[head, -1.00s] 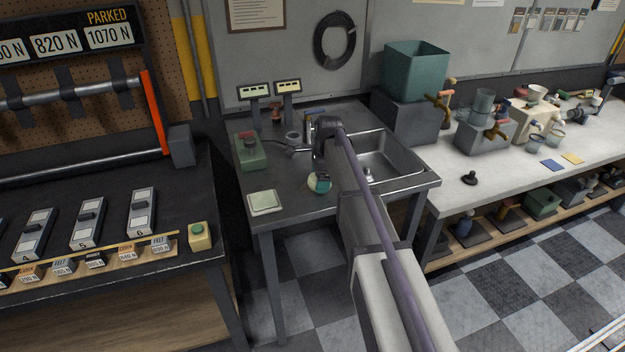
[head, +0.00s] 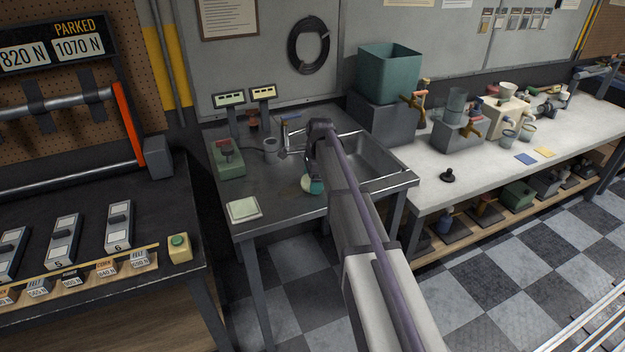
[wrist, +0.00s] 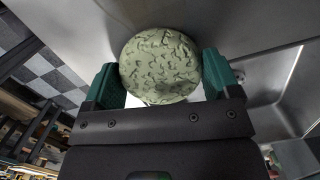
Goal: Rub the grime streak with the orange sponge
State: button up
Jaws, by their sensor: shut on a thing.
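My gripper (wrist: 160,75) has teal fingers and is shut on a rounded, pale green, mottled thing (wrist: 160,62). It does not look orange. In the head view my gripper (head: 314,187) is low over the steel counter (head: 262,180), left of the sink basin. I cannot tell whether the held thing touches the counter. A faint brownish smear (head: 290,190), perhaps the grime streak, lies just left of my gripper. My arm may hide part of the counter and basin. I make out no orange sponge.
A pale square pad (head: 243,208) lies at the counter's front left. A green box with a red knob (head: 228,160) stands behind it. The sink basin (head: 372,165) is at right. A tap (head: 285,138) and two small displays (head: 263,93) stand at the back.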

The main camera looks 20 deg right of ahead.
aim_at(278, 196)
jog(key=shift+s+a, duration=0.2)
jog(key=shift+a, duration=1.65)
jog(key=shift+s+a, duration=0.15)
jog(key=shift+a, duration=1.75)
jog(key=shift+s+a, duration=0.2)
jog(key=shift+a, duration=1.65)
notch_tip(278, 196, up, 6)
jog(key=p, duration=0.6)
jog(key=shift+d, duration=0.1)
notch_tip(278, 196, up, 3)
jog(key=p, duration=0.3)
